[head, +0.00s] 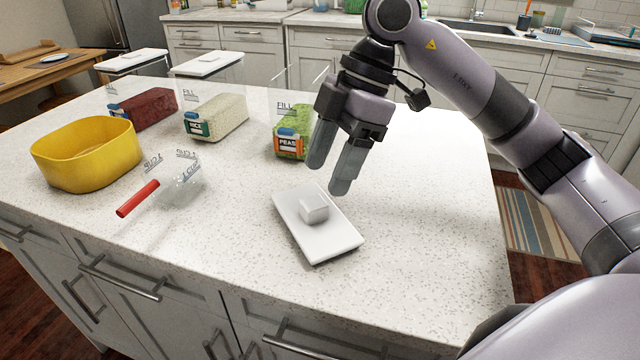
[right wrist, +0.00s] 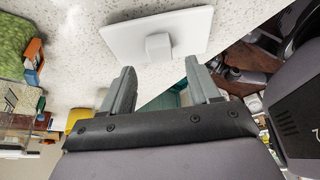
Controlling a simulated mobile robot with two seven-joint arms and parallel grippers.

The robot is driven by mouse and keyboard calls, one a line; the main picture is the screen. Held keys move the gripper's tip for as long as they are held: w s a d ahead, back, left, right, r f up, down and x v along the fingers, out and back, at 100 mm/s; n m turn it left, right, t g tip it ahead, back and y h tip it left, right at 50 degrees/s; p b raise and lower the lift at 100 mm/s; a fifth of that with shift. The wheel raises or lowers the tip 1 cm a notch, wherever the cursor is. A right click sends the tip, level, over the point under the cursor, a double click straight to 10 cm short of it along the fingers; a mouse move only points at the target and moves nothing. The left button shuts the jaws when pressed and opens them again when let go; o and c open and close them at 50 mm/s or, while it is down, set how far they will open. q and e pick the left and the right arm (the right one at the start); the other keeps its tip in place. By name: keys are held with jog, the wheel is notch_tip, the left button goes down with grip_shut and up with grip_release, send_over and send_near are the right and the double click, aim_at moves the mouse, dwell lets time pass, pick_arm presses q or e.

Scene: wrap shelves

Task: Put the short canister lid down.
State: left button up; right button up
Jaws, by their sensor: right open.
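The short canister lid (head: 345,240) is a white rectangular plate with a raised block-shaped knob (head: 314,208). It lies on the speckled countertop, knob up, near the middle of the head view. In the right wrist view the lid (right wrist: 190,30) shows beyond the fingertips. My right gripper (head: 335,172) is open and empty. It is above and a little behind the lid, its fingers apart from the knob; it also shows in the right wrist view (right wrist: 162,78). My left gripper is not in view.
Clear canisters stand behind, holding peas (head: 290,137), rice (head: 220,118) and a dark red filling (head: 145,108). A yellow bowl (head: 85,160) and a clear measuring cup with a red handle (head: 138,198) are at left. The counter right of the lid is bare.

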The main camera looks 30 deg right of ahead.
jog(key=v, duration=0.7)
jog(key=shift+p, duration=0.35)
